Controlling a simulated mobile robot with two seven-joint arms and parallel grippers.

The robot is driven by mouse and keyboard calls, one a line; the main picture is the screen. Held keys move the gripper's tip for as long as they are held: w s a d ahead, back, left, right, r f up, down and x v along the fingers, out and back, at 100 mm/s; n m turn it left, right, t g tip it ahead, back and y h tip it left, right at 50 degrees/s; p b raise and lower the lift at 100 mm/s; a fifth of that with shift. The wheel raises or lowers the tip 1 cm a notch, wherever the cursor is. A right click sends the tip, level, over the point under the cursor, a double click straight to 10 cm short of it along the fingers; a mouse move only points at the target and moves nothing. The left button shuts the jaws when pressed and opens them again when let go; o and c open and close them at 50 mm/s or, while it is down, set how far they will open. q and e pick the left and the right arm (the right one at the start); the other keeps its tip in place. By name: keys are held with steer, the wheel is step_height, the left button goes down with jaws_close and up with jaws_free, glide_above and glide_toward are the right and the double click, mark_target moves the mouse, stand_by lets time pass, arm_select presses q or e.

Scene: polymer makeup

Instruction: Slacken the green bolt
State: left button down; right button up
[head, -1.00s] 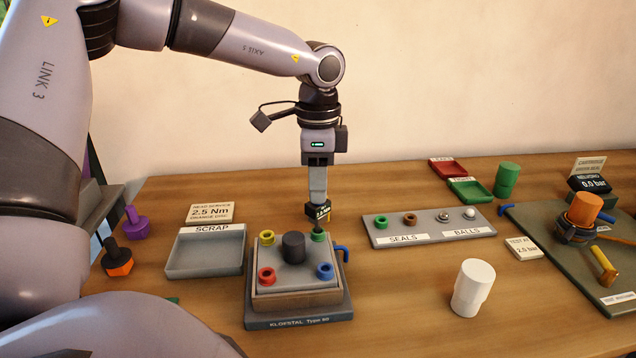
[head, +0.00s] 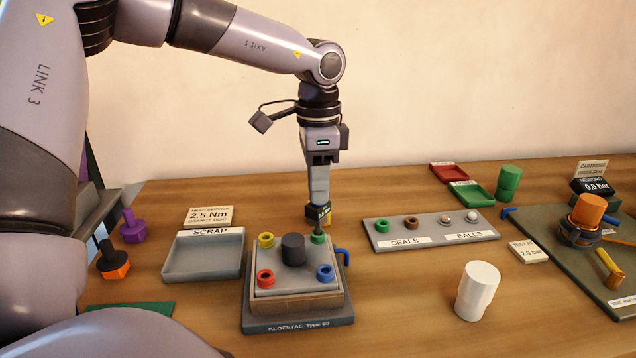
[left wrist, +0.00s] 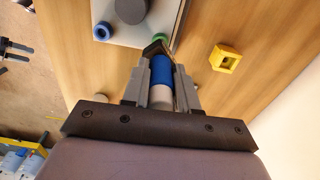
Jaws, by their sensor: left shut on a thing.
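The green bolt (head: 317,237) sits at the back right corner of the grey square plate of the Klopstal unit (head: 299,324). Red (head: 265,279), yellow (head: 266,240) and blue (head: 325,273) bolts sit at the other corners, around a dark central cylinder (head: 293,249). My left gripper (head: 319,204) is above the green bolt, shut on a driver tool with a blue and white body (left wrist: 161,72). The tool's dark lower end (head: 318,227) points down at the green bolt and appears to touch it. The bolt is partly hidden in the left wrist view (left wrist: 160,38). My right gripper is not in view.
A blue lever (head: 343,255) sticks out at the unit's right. The scrap tray (head: 205,268) stands left, the seals-and-balls tray (head: 440,229) right. A white cup (head: 477,291) stands front right. A yellow block (left wrist: 226,58) lies nearby in the left wrist view.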

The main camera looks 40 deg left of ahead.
arm_select(q)
steer(key=shift+r, duration=0.1)
steer(key=shift+n+b, duration=0.3)
steer(key=shift+b, duration=0.15)
steer(key=shift+n+b, duration=0.45)
steer(key=shift+n, duration=0.15)
steer(key=shift+n+b, duration=0.4)
steer(key=shift+b, duration=0.05)
steer(key=shift+n, duration=0.5)
steer(key=c, duration=0.8)
jaws_free()
